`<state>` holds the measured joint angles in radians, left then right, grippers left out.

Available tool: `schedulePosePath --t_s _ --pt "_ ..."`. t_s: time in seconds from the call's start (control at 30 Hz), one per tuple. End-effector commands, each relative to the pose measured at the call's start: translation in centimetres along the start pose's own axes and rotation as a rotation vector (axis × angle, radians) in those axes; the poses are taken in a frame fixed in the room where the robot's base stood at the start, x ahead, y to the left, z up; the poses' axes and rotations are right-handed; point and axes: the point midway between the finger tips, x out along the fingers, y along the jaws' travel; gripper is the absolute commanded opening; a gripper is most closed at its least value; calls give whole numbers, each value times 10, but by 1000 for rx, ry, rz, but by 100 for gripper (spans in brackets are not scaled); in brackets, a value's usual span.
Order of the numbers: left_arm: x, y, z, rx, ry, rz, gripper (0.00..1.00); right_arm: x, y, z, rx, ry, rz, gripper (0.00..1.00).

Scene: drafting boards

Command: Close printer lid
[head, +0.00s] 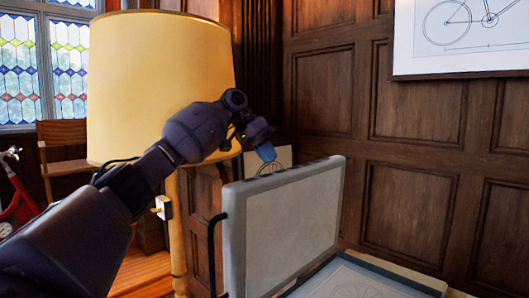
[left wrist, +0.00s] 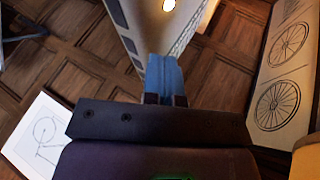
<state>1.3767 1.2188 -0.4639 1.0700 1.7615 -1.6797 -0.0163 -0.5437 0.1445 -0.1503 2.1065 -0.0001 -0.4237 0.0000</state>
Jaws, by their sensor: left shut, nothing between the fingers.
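The printer lid (head: 285,225) is a light grey panel standing raised, close to upright, above the printer (head: 355,278). Only the top of the printer shows at the bottom of the head view. My left gripper (head: 266,153) comes in from the left with its blue fingertips just above and behind the lid's top edge. The left gripper (left wrist: 164,75) is shut and empty in the left wrist view, with the lid (left wrist: 135,25) right beyond its fingertips. I cannot tell whether they touch. My right gripper is not in view.
A large yellow lamp shade (head: 155,85) on a wooden post stands behind my left arm. A panelled wooden wall (head: 415,150) closes off the back. A framed bicycle drawing (head: 460,35) hangs at the upper right. The space right of the lid looks clear.

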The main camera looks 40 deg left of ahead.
Motion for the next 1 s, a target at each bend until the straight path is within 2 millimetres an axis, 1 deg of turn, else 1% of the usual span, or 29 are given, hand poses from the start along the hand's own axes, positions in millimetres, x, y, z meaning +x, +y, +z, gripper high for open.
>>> schedulePosePath --t_s 0.03,0.2,0.3,0.6,0.83,1.0 --pt "16 -5 2 -3 -9 0 0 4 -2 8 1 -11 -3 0" --pt "34 -3 1 -1 -5 0 0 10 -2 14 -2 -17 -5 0" --pt "39 -2 0 -1 -3 0 0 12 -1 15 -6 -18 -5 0" --pt "40 1 0 1 3 -1 0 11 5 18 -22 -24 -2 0" --pt "40 1 -1 1 3 -1 0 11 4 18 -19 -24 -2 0" --pt "41 5 -5 7 1 -8 0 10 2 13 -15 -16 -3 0"
